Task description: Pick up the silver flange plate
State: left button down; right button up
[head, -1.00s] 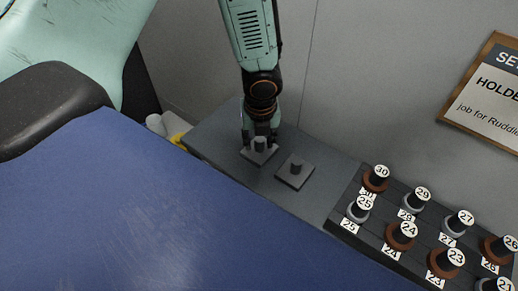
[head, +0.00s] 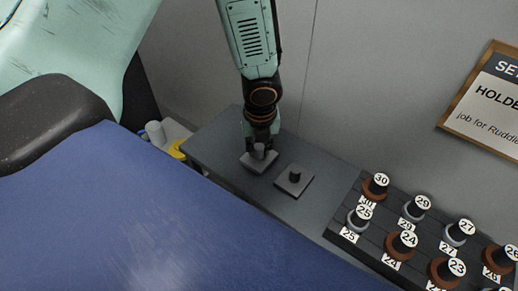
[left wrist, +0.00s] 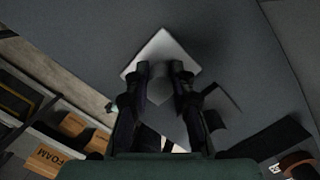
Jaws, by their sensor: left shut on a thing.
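The silver flange plate (head: 248,164) is a square plate with a short round post, near the far left part of the grey bench. My left gripper (head: 259,149) comes down on it from above and is shut on its post. In the left wrist view, the pale plate (left wrist: 159,43) lies beyond the fingertips (left wrist: 160,72), with the post between them. I cannot tell whether the plate is clear of the bench. A darker, similar flange plate (head: 294,183) lies just to its right on the bench. My right gripper is not in view.
A dark rack (head: 345,232) with numbered brown and grey holders stands right on the grey bench (head: 225,140). A wall with a sign (head: 492,103) is behind. A blue surface (head: 130,220) fills the front left. White and yellow items (head: 172,145) sit left.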

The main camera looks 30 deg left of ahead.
aim_at(259, 145)
pick_arm(q)
notch_tip(259, 145, up, 9)
jog(key=p, duration=0.4)
jog(key=shift+f, duration=0.2)
jog(key=shift+s+r+p, duration=0.1)
jog(key=shift+r+p, duration=0.35)
jog(key=shift+r, duration=0.15)
jog(key=shift+f, duration=0.1)
